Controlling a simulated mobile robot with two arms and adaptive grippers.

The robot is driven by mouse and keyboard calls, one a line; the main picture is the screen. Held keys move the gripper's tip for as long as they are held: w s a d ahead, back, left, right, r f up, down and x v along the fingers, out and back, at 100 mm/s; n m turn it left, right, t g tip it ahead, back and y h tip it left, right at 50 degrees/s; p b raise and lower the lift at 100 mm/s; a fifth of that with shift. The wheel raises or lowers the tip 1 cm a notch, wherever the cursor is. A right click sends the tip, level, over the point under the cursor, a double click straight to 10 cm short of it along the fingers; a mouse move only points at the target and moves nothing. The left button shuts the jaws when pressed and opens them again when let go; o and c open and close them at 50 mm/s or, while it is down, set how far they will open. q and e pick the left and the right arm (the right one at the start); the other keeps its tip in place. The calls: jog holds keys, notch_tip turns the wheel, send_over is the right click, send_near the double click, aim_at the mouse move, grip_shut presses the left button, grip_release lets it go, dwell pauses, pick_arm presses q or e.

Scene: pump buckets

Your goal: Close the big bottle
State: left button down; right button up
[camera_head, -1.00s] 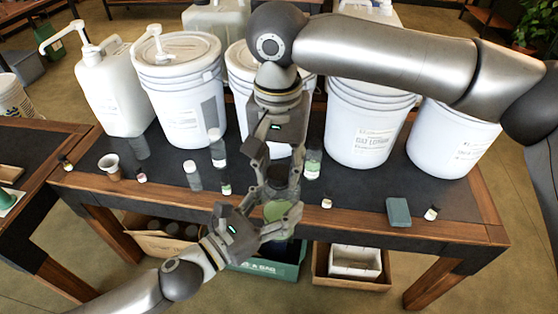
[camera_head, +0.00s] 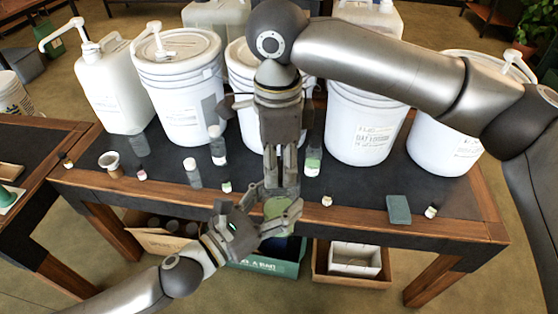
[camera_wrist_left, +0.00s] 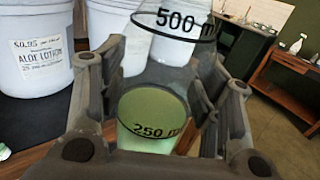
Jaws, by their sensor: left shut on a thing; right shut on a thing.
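The big bottle (camera_head: 279,209) is clear, with green liquid low inside. In the left wrist view the bottle (camera_wrist_left: 152,135) shows 250 ml and 500 ml marks; its top is out of frame. My left gripper (camera_head: 270,207) is shut on the bottle and holds it at the table's front edge; its fingers flank the bottle in the wrist view. My right gripper (camera_head: 281,184) points down directly over the bottle, with its fingertips close together at the bottle's top. Its fingers hide the mouth and whatever they hold there, so I cannot see how a cap sits.
White buckets (camera_head: 366,125) line the back of the dark table (camera_head: 360,190). Small bottles (camera_head: 192,173), a cup (camera_head: 111,165) and a teal block (camera_head: 398,209) stand nearer the front. Open boxes (camera_head: 347,262) sit below. A small capped bottle (camera_head: 327,201) stands right of the grippers.

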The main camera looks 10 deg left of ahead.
jog(key=shift+m, duration=0.8)
jog(key=o, duration=0.6)
jog(key=shift+o, duration=0.2)
jog(key=shift+r, duration=0.1)
jog(key=shift+r, duration=2.2)
jog(key=shift+c, duration=0.2)
